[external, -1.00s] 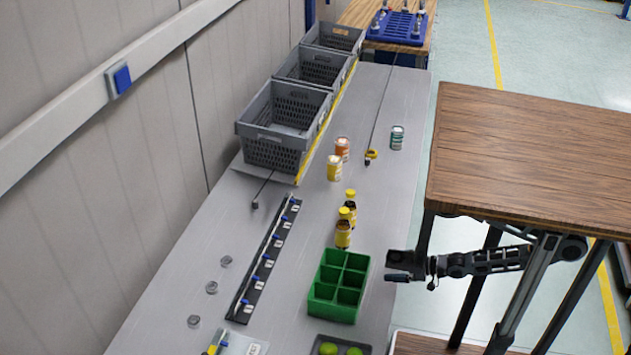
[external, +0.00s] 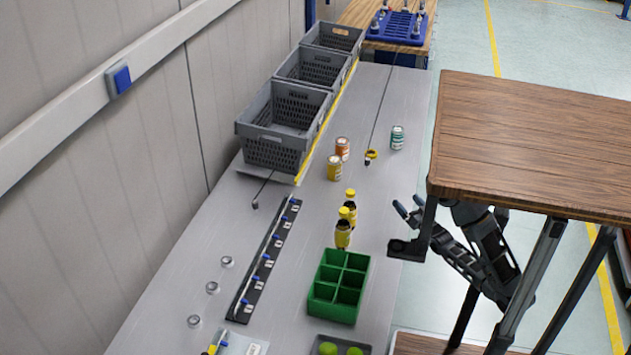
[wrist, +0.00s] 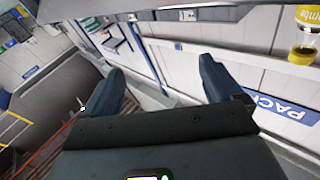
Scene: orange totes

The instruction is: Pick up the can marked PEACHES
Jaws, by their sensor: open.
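Three cans stand upright on the grey bench in the external view: one orange (external: 342,149), one yellow (external: 334,169) and one teal and white (external: 397,138). Their lettering is too small to read, so I cannot tell which is marked PEACHES. My gripper (external: 409,205) is open and empty at the bench's right edge, nearer the camera than the cans and apart from them. Its two spread fingers (wrist: 162,80) show in the wrist view with nothing between them. No can is identifiable in the wrist view.
Two yellow-capped bottles (external: 343,233) and a green divided crate (external: 322,291) stand left of my gripper. Grey baskets (external: 270,152) line the bench's left side. A wooden-topped table (external: 530,135) stands close on the right, above part of my arm. Bench space around the teal can is clear.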

